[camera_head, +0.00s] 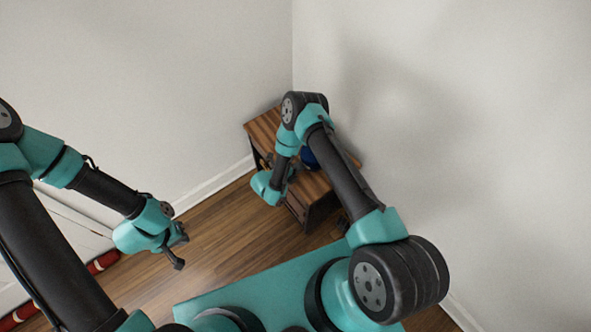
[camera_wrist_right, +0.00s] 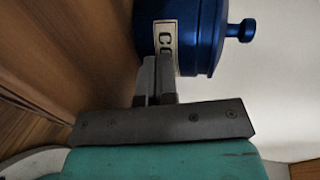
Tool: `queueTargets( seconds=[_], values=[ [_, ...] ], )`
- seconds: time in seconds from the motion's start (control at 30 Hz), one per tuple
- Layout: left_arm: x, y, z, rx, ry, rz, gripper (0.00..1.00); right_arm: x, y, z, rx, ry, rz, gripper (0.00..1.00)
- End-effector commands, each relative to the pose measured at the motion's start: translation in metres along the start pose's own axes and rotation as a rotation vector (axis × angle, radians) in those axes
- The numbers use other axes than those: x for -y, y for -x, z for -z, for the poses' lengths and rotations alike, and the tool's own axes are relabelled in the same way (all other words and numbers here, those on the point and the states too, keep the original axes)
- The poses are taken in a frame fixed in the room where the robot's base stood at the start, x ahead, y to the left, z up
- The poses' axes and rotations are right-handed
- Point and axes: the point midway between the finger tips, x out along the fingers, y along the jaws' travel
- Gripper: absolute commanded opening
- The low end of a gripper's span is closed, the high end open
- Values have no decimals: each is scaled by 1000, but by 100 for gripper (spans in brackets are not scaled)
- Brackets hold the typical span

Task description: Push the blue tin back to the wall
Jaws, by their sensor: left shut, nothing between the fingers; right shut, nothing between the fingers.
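The blue tin (camera_wrist_right: 205,30) stands on the small wooden cabinet (camera_head: 263,124), mostly hidden behind my right arm in the head view, where only a blue patch (camera_head: 308,158) shows. The right wrist view shows its pale label with dark letters and its lid with a round knob. My right gripper (camera_wrist_right: 157,65) is shut and empty, its fingertips at the tin's side by the label. I cannot tell whether they touch it. My left gripper (camera_head: 179,252) is shut and empty, held over the floor to the left, well away from the cabinet.
The cabinet stands in the room corner, with a pale wall (camera_head: 480,130) on its right and another (camera_head: 150,80) behind on the left. Wooden floor (camera_head: 225,225) is open between my left gripper and the cabinet. A red object with white bands (camera_head: 103,262) lies at lower left.

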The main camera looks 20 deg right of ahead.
Motion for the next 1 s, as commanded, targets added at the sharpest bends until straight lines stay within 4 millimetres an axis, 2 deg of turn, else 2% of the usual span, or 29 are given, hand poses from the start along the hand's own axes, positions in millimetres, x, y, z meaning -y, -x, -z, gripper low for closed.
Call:
queueTargets(
  seconds=[0.53,1.0],
  values=[
    [0,0,0,0,0,0,0,9,-28,0,-1,-1,0,0],
    [0,0,0,0,0,0,0,9,-31,-1,0,-1,0,0]
  ],
)
